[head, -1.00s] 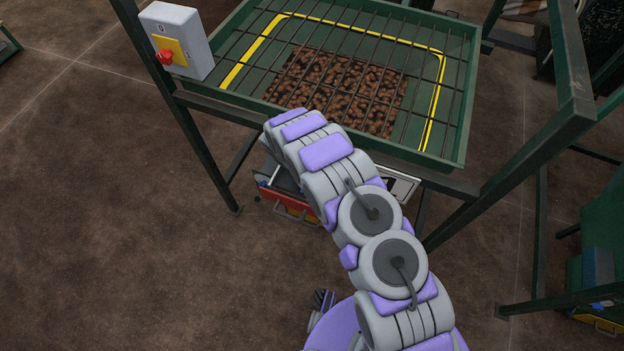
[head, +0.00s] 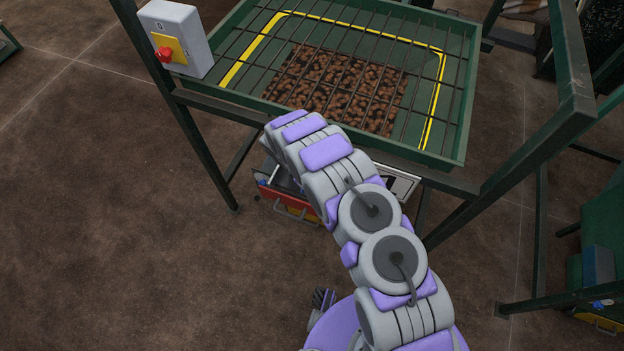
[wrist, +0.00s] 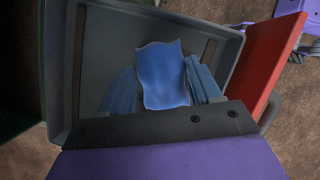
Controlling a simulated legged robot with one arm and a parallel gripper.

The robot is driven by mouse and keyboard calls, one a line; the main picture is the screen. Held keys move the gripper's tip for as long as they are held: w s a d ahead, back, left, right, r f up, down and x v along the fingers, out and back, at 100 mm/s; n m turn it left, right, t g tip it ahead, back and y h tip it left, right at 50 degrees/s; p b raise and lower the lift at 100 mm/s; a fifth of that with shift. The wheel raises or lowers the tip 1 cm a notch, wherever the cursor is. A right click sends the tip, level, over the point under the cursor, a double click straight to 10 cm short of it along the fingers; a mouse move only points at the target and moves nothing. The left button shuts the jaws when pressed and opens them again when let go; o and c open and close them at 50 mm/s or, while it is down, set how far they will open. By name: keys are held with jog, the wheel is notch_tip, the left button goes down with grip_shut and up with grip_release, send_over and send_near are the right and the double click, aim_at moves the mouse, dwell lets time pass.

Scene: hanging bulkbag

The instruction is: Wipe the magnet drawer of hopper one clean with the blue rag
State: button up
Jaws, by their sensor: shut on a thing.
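The blue rag (wrist: 163,75) is between the two blue fingers of my gripper (wrist: 163,88) in the wrist view. My gripper is shut on it, inside a grey drawer (wrist: 150,16). Whether the rag touches the drawer floor I cannot tell. In the head view the red drawer front (head: 283,200) shows under the green hopper (head: 455,120), left of my arm. My arm hides my gripper and the rag there.
A grey switch box (head: 178,40) with a red button is on the frame at the upper left. Green posts (head: 205,150) stand around the hopper. A second green unit (head: 600,240) with a blue item is at the far right. The floor at left is clear.

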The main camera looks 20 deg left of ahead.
jog(key=shift+a, duration=0.1)
jog(key=shift+w+a+p, duration=0.15)
jog(key=shift+a+p, duration=0.15)
jog(key=shift+a, duration=1.35)
jog(key=shift+f, duration=0.1)
jog(key=shift+d, duration=0.15)
jog(key=shift+s+d+p, duration=0.2)
jog(key=shift+d+p, duration=0.15)
jog(key=shift+d, duration=1.35)
jog(key=shift+s+a, duration=0.1)
jog(key=shift+s, duration=0.1)
jog(key=shift+w+a, duration=0.2)
jog(key=shift+a, duration=1.65)
jog(key=shift+s+d+p, duration=0.15)
jog(key=shift+d+p, duration=0.05)
jog(key=shift+d, duration=0.8)
jog(key=shift+s+d+p, duration=0.1)
jog(key=shift+d+p, duration=0.1)
jog(key=shift+d, duration=0.8)
